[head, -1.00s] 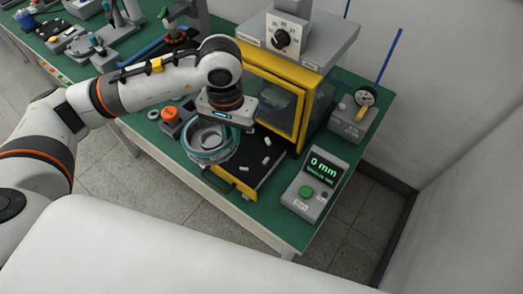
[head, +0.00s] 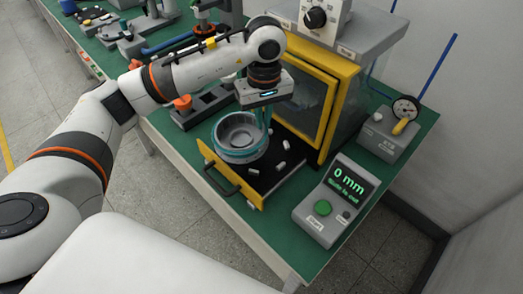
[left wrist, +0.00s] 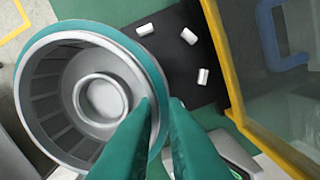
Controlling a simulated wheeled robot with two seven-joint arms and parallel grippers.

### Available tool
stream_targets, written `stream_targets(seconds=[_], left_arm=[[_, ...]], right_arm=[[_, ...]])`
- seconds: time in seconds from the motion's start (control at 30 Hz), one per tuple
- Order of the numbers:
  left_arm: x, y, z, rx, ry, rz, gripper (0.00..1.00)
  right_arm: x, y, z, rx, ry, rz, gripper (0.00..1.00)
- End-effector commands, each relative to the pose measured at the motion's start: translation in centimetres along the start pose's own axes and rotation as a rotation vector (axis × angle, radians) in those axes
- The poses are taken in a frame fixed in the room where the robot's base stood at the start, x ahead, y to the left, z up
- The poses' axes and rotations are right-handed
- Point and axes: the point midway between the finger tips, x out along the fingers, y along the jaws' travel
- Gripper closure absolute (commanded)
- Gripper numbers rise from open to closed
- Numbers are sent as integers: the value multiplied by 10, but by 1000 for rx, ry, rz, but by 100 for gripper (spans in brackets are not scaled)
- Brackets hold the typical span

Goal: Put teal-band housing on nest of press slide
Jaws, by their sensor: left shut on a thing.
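The teal-band housing (head: 240,137) is a round grey metal bowl with ribs inside and a teal band around its rim. It also shows at the left of the left wrist view (left wrist: 95,95). My left gripper (head: 267,118) points down and is shut on the right side of its rim wall; its teal fingers show in the left wrist view (left wrist: 165,120). The housing is over the left part of the black press slide (head: 265,184). Its underside is hidden, and I cannot tell whether it touches. The right gripper is out of view.
The yellow-framed press door (head: 322,110) stands close behind and right of my left gripper. A display box (head: 335,200) reads 0 mm at the front right. A gauge box (head: 388,135) is farther back.

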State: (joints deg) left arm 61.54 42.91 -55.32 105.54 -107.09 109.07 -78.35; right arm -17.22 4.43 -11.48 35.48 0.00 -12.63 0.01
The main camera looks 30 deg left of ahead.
Motion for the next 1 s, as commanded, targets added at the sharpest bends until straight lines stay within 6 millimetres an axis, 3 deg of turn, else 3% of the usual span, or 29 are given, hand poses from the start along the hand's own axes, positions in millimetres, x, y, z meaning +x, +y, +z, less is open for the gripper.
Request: stream_targets(seconds=[0.1,1.0], left_arm=[[-24,3,9,-276,-4,-4,100],[-166,44,42,-2378,33,1,100]], right_arm=[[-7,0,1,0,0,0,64],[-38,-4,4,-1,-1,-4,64]])
